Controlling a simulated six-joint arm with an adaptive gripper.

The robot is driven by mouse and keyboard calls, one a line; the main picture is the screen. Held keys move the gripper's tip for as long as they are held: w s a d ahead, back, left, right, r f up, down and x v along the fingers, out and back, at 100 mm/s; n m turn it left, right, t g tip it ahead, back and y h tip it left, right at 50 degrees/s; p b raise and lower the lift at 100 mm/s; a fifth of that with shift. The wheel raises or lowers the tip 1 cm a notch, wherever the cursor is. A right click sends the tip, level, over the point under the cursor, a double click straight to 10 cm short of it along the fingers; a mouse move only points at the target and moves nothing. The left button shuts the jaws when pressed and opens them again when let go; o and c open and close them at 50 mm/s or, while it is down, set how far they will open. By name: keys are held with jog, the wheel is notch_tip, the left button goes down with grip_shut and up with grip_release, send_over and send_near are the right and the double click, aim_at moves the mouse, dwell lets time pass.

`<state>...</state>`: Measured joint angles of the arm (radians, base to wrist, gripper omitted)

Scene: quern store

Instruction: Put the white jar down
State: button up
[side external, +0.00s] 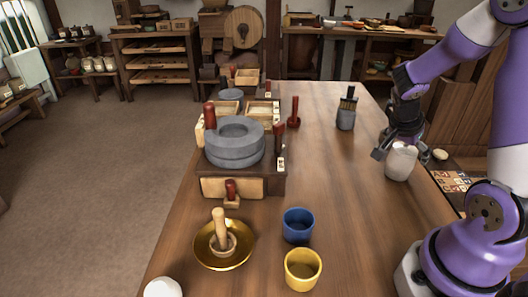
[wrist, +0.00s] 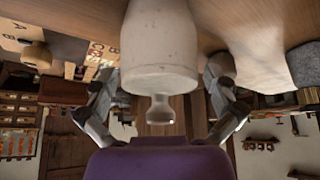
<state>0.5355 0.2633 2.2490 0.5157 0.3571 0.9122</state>
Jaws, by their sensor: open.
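The white jar (side external: 401,162) stands upright on the right part of the wooden table (side external: 345,190) in the side view. My gripper (side external: 401,153) is low around it, with a finger on either side. In the wrist view the white jar (wrist: 160,50) fills the top centre between the two spread fingers of my gripper (wrist: 163,78). Gaps show between the fingers and the jar, so it is not clamped. A small pale knob shape shows below the jar there; I cannot tell whether it belongs to it.
A grey pot with a brush (side external: 346,110) stands left of and behind the jar. A stone quern (side external: 234,143), blue cup (side external: 298,225), yellow cup (side external: 303,268) and brass dish (side external: 222,260) stand farther left. Bare table lies between them and the jar.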

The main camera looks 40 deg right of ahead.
jog(key=s+v, duration=0.1)
jog(key=v, duration=1)
jog(key=w+a+r+n+t+y, duration=0.1)
jog(key=a+n+t+y, duration=0.2)
jog(key=a+n, duration=0.6)
jog(key=w+a+r+n+t+y, duration=0.1)
jog(key=a+r+n+t+y, duration=0.1)
jog(key=a+n, duration=0.8)
jog(key=shift+t+y, duration=0.5)
jog(key=shift+t, duration=0.2)
jog(key=shift+r, duration=0.15)
